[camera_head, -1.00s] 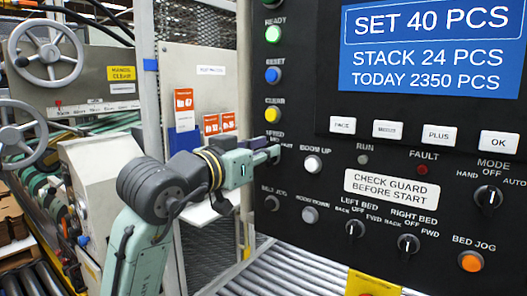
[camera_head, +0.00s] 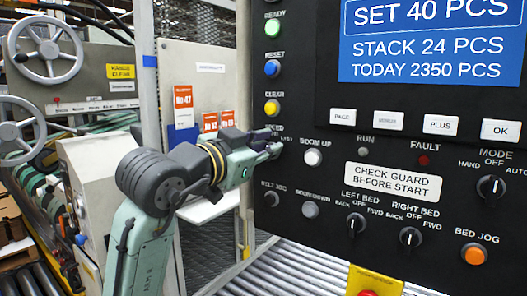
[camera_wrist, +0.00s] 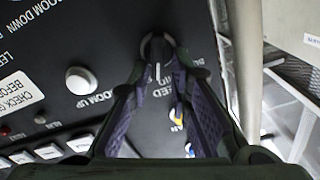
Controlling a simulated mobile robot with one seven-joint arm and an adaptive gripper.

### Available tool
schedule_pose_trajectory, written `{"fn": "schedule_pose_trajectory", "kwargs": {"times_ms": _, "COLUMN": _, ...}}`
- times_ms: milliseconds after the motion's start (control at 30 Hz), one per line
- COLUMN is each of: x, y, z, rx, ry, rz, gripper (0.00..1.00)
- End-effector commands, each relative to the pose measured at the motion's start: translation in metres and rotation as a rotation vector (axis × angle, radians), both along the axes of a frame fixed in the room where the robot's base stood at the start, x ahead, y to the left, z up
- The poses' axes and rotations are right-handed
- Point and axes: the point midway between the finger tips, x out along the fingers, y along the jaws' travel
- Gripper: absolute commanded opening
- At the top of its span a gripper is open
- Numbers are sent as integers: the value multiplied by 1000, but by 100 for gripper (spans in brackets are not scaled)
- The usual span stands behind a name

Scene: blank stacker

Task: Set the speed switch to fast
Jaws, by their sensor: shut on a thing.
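The speed switch (camera_wrist: 157,66) is a dark round knob with a pale line on the black control panel. In the wrist view its pale line runs nearly straight along the picture between the fingertips. My gripper (camera_wrist: 159,72) is shut on this knob, one finger on each side. In the head view my gripper (camera_head: 275,144) reaches the panel's left side, just below the yellow button. There the fingers hide the knob, and the speed label is partly covered. I cannot read the switch's position marks.
The white boom up button (camera_head: 313,157) is close to the right of my gripper, and the yellow clear button (camera_head: 272,108) is just above. Bed selector knobs (camera_head: 356,225) sit lower on the panel. A grey cabinet (camera_head: 200,75) stands behind my arm.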

Motion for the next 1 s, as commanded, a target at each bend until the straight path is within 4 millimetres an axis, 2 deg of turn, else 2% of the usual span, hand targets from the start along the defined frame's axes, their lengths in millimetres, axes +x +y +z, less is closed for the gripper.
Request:
{"fn": "schedule_pose_trajectory", "kwargs": {"times_ms": 500, "x": -5, "y": -8, "z": -7, "rx": 291, "ry": -203, "rz": -11, "gripper": 0}}
{"fn": "schedule_pose_trajectory", "kwargs": {"times_ms": 1000, "x": -5, "y": -10, "z": -8, "rx": 354, "ry": -245, "rz": -11, "gripper": 0}}
